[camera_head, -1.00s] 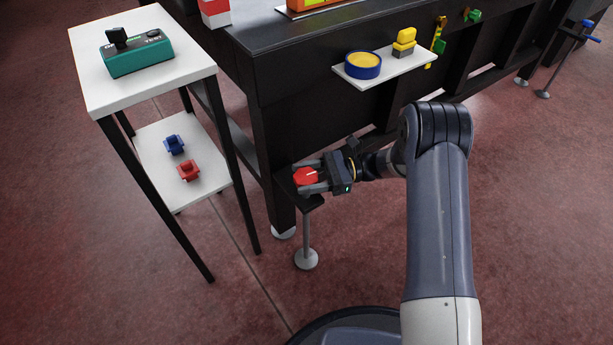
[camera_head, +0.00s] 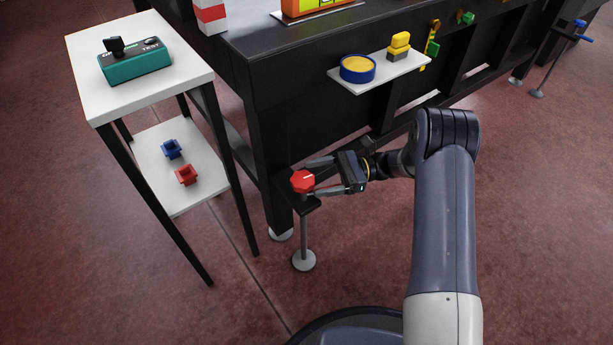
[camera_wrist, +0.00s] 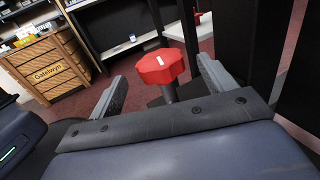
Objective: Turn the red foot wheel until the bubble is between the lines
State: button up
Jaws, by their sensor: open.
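The red foot wheel (camera_head: 303,181) sits on top of a post with a round grey foot, beside the near corner leg of the black table (camera_head: 262,130). My gripper (camera_head: 318,178) is open at the wheel's right side, with its fingers apart. In the wrist view the red wheel (camera_wrist: 161,67) stands beyond and between the two open fingertips (camera_wrist: 163,80), apart from both, with a white mark on its top. An orange and yellow-green device (camera_head: 318,8) on the table top is cut off by the frame edge; I cannot make out a bubble.
A white side stand (camera_head: 90,88) at left holds a teal tester (camera_head: 135,62) on top. Its lower shelf carries a blue piece (camera_head: 171,149) and a red piece (camera_head: 187,175). A white shelf (camera_head: 393,75) on the table's side holds a blue-yellow round tin (camera_head: 357,68).

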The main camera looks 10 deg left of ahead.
aim_at(303, 178)
jog(key=p+v, duration=0.1)
jog(key=v, duration=0.5)
jog(key=shift+d, duration=0.1)
jog(key=b+x, duration=0.3)
jog(key=x, duration=0.8)
